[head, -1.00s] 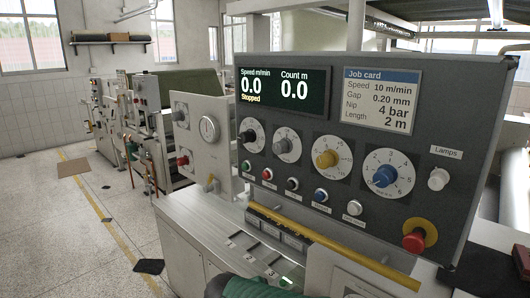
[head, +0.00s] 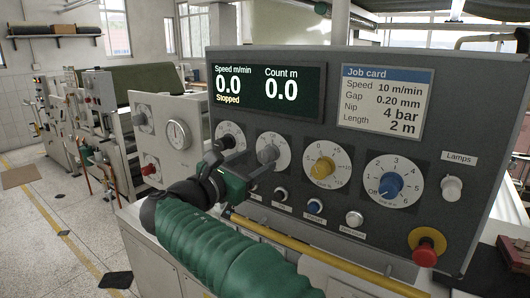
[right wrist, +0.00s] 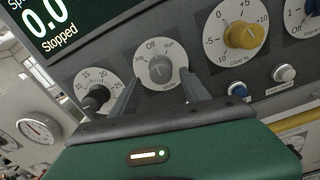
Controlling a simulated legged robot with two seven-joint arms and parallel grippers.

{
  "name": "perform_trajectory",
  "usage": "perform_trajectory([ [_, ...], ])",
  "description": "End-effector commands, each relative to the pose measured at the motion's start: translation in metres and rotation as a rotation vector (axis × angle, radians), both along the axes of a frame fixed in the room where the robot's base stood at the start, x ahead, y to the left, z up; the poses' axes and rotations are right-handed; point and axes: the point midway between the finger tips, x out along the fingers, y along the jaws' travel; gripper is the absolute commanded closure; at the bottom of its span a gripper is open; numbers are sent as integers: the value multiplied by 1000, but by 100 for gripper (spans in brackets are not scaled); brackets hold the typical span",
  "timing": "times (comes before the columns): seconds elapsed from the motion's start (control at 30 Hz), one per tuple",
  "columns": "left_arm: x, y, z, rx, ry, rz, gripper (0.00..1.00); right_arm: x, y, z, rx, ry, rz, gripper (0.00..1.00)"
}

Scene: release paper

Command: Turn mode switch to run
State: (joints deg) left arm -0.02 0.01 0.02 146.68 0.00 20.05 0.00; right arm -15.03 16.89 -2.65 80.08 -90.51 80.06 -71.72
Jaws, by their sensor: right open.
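The mode switch is a grey knob (head: 268,153) on a round white dial, second from the left in the panel's dial row. In the right wrist view the grey knob (right wrist: 160,68) sits between labels that read Off at the top and Run at the upper right; its pointer looks near Off. My right gripper (head: 246,155) is in front of the panel at this dial, its jaws open. In the right wrist view its two fingers (right wrist: 159,84) stand on either side of the knob; contact cannot be told. My left gripper is out of view.
Beside it are a black knob (right wrist: 97,97), a yellow knob (head: 322,167) and a blue knob (head: 390,184). Small push buttons sit below, with a yellow rail (head: 310,255) under them. A red emergency stop (head: 426,252) is lower right. The display (head: 268,91) reads Stopped.

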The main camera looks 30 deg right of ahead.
Motion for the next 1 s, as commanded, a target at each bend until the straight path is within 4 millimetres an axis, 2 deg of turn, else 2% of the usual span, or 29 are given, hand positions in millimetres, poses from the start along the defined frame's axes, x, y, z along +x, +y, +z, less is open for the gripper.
perform_trajectory([
  [0.1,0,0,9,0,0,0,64,8,-23,3,0,0,-2,46],
  [0.2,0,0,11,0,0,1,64,12,-36,2,1,-1,-1,46],
  [0.53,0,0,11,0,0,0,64,16,-42,0,1,-2,1,46],
  [0.93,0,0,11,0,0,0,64,15,-41,1,1,-2,2,97],
  [1.0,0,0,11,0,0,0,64,15,-41,1,2,-3,2,100],
])
